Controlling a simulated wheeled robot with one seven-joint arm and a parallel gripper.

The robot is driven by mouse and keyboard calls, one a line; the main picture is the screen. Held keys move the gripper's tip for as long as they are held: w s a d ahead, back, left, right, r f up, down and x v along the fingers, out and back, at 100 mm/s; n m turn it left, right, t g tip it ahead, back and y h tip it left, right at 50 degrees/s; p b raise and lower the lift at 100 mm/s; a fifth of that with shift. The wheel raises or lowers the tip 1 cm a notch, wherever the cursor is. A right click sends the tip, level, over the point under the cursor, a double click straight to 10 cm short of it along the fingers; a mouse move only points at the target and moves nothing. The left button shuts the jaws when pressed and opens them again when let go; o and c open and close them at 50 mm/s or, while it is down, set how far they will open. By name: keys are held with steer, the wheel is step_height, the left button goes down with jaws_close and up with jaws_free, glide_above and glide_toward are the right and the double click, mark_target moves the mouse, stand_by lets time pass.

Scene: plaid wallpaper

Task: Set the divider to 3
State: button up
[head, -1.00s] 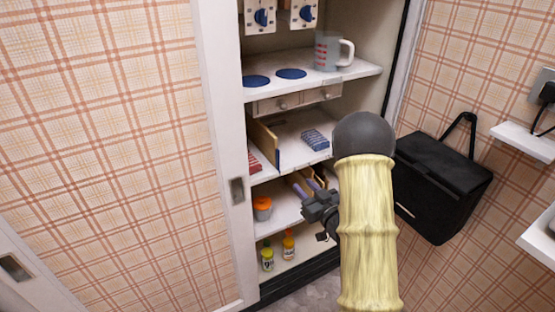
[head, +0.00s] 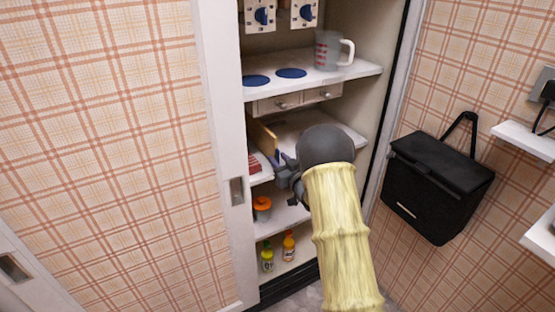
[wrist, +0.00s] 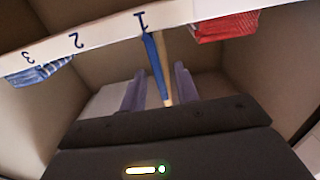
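The divider (wrist: 155,65) is an upright panel with a blue front edge and a light wooden side. It stands at the label 1 on the shelf edge (wrist: 105,32) in the wrist view, where labels 2 and 3 lie further left. In the head view the divider (head: 263,138) is near the left side of the cupboard's middle shelf. My gripper (wrist: 160,75) is open, with one purple finger on each side of the divider and gaps visible between. In the head view my gripper (head: 287,172) is partly hidden by my wrist.
Red striped items (wrist: 226,27) lie on one side of the divider; blue striped items (wrist: 40,74) lie near label 3. Small drawers (head: 300,98) and a shelf with a measuring cup (head: 328,50) are above. An orange-lidded jar (head: 262,208) and bottles (head: 288,246) stand below.

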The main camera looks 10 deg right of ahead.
steer(key=shift+x, duration=0.8)
jaws_close()
